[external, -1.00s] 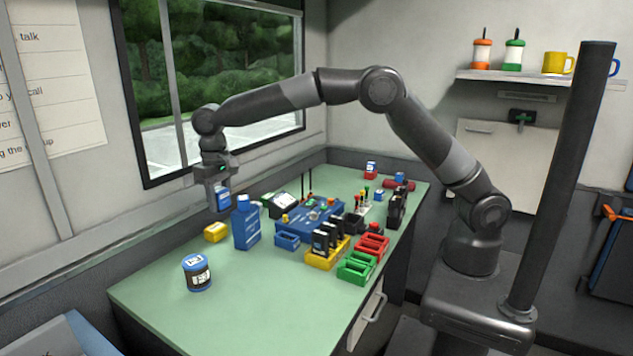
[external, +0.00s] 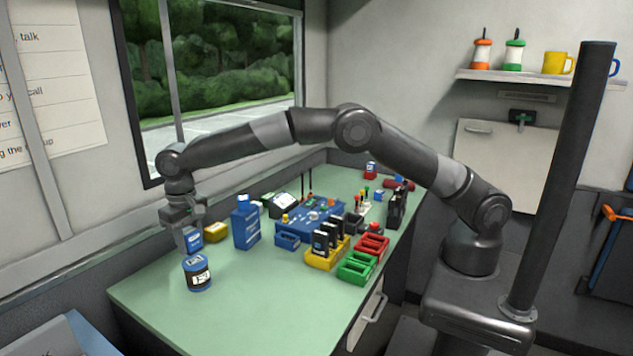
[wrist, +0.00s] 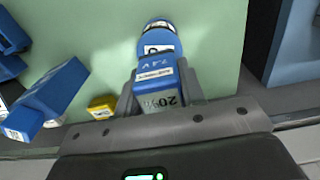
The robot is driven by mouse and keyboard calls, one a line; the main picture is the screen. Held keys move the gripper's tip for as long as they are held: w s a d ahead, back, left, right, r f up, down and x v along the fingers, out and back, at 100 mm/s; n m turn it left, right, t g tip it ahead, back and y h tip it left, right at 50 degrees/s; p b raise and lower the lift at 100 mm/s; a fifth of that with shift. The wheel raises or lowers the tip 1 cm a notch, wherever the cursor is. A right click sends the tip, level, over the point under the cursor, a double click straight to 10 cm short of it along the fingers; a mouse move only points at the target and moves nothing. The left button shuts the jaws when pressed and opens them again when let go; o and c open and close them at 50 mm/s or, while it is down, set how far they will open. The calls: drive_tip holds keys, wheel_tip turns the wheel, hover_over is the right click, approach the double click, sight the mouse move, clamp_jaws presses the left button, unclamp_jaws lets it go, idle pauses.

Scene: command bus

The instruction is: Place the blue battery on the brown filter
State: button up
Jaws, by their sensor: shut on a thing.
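The battery (wrist: 153,69) also shows between the fingers in the wrist view. A round canister (external: 198,277) with a blue lid and a dark band with a white label stands upright on the green table. In the external view the battery hangs just above and behind it, seemingly apart. In the wrist view the canister (wrist: 166,35) lies just past the battery's far end, partly hidden by it.
A yellow box (external: 216,231) and a tall blue container (external: 245,228) stand right of the gripper. A blue case (external: 310,220), a yellow rack (external: 325,257), and red and green trays (external: 356,268) lie farther right. The table's front left is clear.

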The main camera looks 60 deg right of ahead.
sight(192, 249)
drive_tip(key=shift+f, duration=1.35)
drive_tip(key=shift+f, duration=0.1)
drive_tip(key=o, duration=1.1)
wheel_tip(192, 249, up, 12)
drive_tip(key=shift+r, duration=0.1)
drive_tip(key=shift+d+r, duration=0.1)
drive_tip(key=shift+d, duration=0.05)
